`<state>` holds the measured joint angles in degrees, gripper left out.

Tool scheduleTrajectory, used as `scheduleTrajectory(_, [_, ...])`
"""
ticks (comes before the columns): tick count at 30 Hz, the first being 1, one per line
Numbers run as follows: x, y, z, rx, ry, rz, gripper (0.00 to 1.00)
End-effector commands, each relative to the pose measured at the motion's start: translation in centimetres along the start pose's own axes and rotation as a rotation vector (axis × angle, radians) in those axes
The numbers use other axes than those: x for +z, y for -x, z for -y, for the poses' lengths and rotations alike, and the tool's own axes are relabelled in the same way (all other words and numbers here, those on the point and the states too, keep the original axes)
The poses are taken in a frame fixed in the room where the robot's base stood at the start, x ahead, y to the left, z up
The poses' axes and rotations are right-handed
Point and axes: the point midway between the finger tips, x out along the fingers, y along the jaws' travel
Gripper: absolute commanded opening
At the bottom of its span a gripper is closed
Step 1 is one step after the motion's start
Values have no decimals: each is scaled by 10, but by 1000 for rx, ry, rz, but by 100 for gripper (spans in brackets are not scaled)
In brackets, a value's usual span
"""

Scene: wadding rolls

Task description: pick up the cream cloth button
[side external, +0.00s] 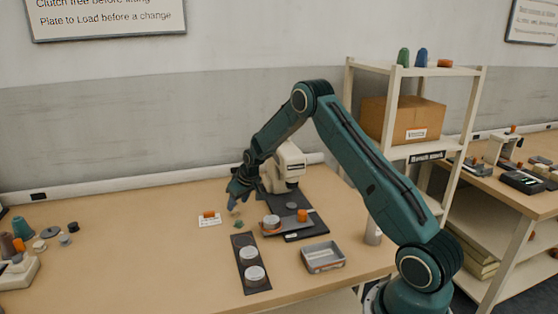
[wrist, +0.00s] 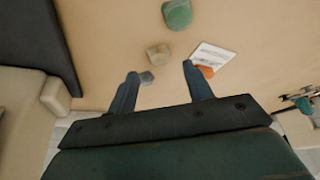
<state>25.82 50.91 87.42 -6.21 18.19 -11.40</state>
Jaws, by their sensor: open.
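The cream button (wrist: 158,54) lies on the bench in the wrist view, just beyond my fingertips and roughly in line with the gap between them. My gripper (wrist: 160,70) is open and empty, its two blue fingers apart. A green piece (wrist: 176,13) lies farther out. In the side view my gripper (side external: 235,198) points down over the bench, left of the white machine. I cannot clearly make out the cream button there; the green piece (side external: 238,224) shows near the gripper.
A white card (side external: 210,221) with an orange piece (side external: 209,214) lies left of the gripper. The white machine (side external: 288,165) with its dark base stands close on the right. A dark strip with pale discs (side external: 250,252) and a metal tray (side external: 323,257) lie nearer the front.

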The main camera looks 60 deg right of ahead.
Motion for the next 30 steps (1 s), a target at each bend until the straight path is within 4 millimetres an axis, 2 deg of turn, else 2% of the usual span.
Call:
scheduleTrajectory(6, [1,-24,0,0,0,1,51])
scheduleTrajectory(12, [0,-38,0,0,0,-1,51])
scheduleTrajectory(29, [0,-41,0,0,0,-1,51])
scheduleTrajectory(30, [0,-41,0,0,0,-1,47])
